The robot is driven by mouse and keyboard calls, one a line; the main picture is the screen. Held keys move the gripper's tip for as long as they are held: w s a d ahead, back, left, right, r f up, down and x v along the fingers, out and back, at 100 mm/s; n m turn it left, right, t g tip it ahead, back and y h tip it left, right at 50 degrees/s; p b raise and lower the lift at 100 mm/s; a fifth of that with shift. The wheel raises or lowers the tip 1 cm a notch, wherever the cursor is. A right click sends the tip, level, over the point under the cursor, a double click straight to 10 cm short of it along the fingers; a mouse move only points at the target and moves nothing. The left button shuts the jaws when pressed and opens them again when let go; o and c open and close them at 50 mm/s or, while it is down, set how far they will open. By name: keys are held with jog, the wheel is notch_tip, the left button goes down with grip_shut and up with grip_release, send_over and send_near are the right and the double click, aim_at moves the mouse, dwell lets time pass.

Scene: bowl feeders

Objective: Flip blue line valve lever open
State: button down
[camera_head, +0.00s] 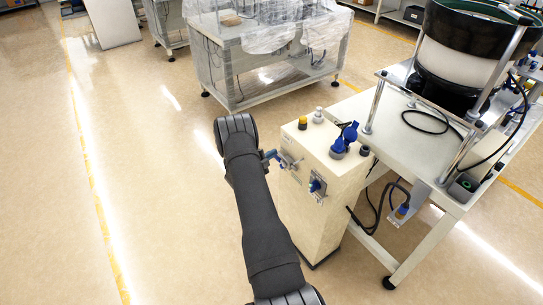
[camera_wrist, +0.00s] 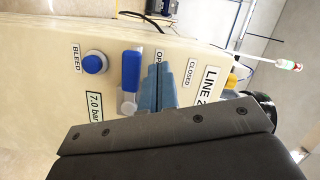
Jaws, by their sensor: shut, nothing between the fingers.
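The blue valve lever (camera_wrist: 131,70) shows in the wrist view on the face of a cream cabinet, with a pale grey part (camera_wrist: 127,103) at its lower end. My gripper (camera_wrist: 164,78) has its blue-grey fingers together and empty, just right of the lever. I cannot tell whether they touch. The fingers partly cover the "OPEN" label (camera_wrist: 159,56); the "CLOSED" label (camera_wrist: 191,74) is farther right. In the head view my gripper (camera_head: 271,156) is at the cabinet's left side, by a grey valve fitting (camera_head: 289,163).
A blue bleed knob (camera_wrist: 94,62) and a "7.0 bar" label (camera_wrist: 95,106) sit left of the lever. The cabinet (camera_head: 320,225) carries a blue fitting (camera_head: 344,140) on top. A table (camera_head: 425,150) with a bowl feeder stands to its right. Floor at left is clear.

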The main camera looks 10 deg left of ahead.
jog(key=s+a+r, duration=0.5)
jog(key=s+a, duration=0.2)
jog(key=shift+r, duration=0.35)
jog(key=shift+d, duration=0.1)
send_over(282, 160)
jog(key=s, duration=0.5)
notch_tip(282, 160, down, 3)
jog(key=shift+s+d+f+m, duration=0.1)
jog(key=shift+s+d+m, duration=0.1)
jog(key=shift+m, duration=0.3)
jog(key=shift+w+a, duration=0.1)
